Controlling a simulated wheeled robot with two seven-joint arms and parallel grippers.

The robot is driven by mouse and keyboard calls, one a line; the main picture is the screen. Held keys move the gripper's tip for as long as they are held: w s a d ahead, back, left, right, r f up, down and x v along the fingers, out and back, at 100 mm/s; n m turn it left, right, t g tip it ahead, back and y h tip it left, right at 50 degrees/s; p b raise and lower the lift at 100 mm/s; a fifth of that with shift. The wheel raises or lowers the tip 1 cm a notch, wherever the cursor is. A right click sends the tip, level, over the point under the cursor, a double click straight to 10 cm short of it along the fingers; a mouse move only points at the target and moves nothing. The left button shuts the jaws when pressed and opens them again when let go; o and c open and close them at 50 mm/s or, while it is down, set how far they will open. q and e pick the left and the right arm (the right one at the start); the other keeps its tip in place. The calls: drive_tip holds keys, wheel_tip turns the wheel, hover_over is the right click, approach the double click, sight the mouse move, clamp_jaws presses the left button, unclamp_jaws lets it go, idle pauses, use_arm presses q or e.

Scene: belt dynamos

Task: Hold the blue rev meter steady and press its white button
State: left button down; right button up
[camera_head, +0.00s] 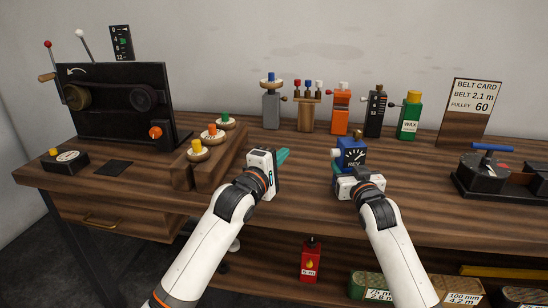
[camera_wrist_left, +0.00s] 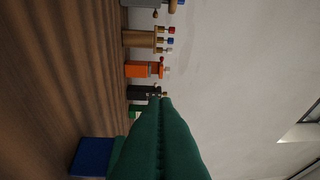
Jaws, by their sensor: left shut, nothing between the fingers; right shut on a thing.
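The blue rev meter (camera_head: 352,153) stands upright near the front middle of the bench, its dial facing me. A white button (camera_head: 336,153) sticks out from its left side. My right gripper (camera_head: 352,178) is shut on the meter's lower part and partly hides it. My left gripper (camera_head: 284,156) is shut and empty, left of the meter, with a clear gap between its green fingertips and the button. In the left wrist view the shut green fingers (camera_wrist_left: 160,140) fill the lower middle, and a blue block (camera_wrist_left: 92,157), seemingly the meter, shows at the lower left.
Behind the meter stand an orange tool (camera_head: 341,110), a black gauge (camera_head: 375,115) and a green wax bottle (camera_head: 410,117). A wooden rack with coloured knobs (camera_head: 205,155) is left of my left gripper. A belt card (camera_head: 470,108) stands at right. The bench between the grippers is clear.

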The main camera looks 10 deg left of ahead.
use_arm(q)
drive_tip(key=shift+w+d, duration=0.15)
drive_tip(key=shift+d, duration=0.2)
drive_tip(key=w+a+v, duration=0.1)
drive_tip(key=a+v, duration=0.1)
drive_tip(key=v, duration=1.1)
drive_tip(key=shift+a, duration=0.3)
drive_tip(key=shift+w+d+f, duration=0.1)
drive_tip(key=shift+f, duration=0.05)
drive_tip(key=w+d+m+h, duration=0.1)
drive_tip(key=w+d, duration=0.1)
drive_tip(key=d, duration=0.6)
drive_tip(key=shift+w+f+g+h, duration=0.2)
drive_tip(key=shift+f+g+h, duration=0.1)
drive_tip(key=shift+f+h, duration=0.1)
